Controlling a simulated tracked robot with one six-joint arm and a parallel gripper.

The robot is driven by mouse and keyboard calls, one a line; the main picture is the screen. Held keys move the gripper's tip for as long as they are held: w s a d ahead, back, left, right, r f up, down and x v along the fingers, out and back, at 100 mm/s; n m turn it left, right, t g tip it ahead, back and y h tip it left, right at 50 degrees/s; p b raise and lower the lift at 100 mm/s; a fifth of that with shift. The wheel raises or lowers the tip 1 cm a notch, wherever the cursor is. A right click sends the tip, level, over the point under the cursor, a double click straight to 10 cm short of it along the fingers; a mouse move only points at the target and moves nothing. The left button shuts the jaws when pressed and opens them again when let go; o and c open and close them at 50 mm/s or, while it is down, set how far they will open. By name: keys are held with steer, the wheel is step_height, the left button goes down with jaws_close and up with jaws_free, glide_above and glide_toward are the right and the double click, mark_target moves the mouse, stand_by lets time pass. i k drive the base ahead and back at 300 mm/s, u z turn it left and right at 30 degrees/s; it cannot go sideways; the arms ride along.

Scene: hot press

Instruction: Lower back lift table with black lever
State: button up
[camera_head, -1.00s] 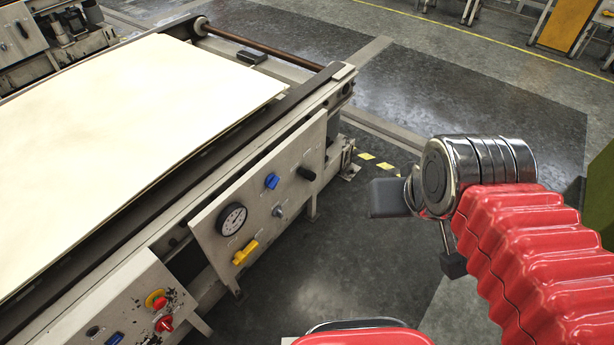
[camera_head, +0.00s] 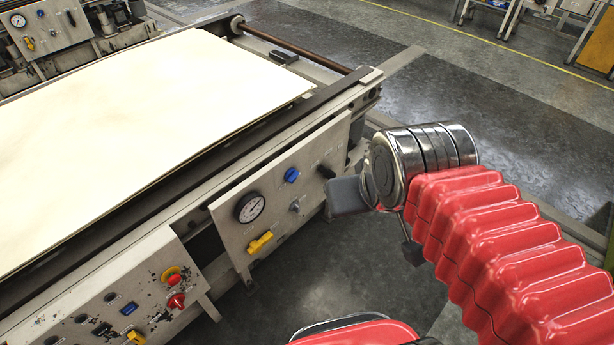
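The black lever (camera_head: 325,171) is a short dark handle at the right end of the grey control panel (camera_head: 232,232) on the side of the lift table (camera_head: 160,222). A large cream sheet (camera_head: 130,110) covers the table top. My gripper (camera_head: 380,224) is just right of the black lever in the picture, with nothing in it. Its fingers are spread, a grey one near the panel's right edge and a dark one lower right. The grey finger appears close to the lever, but I cannot tell the gap in depth.
The panel also carries a gauge (camera_head: 250,207), a blue knob (camera_head: 291,175), a grey lever (camera_head: 295,207) and a yellow lever (camera_head: 260,242). A second panel with a red button (camera_head: 176,300) is at lower left. Floor (camera_head: 470,85) behind the arm is clear.

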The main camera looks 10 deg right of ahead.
mark_target(328, 174)
steer(key=u, duration=0.45)
steer(key=i, duration=1)
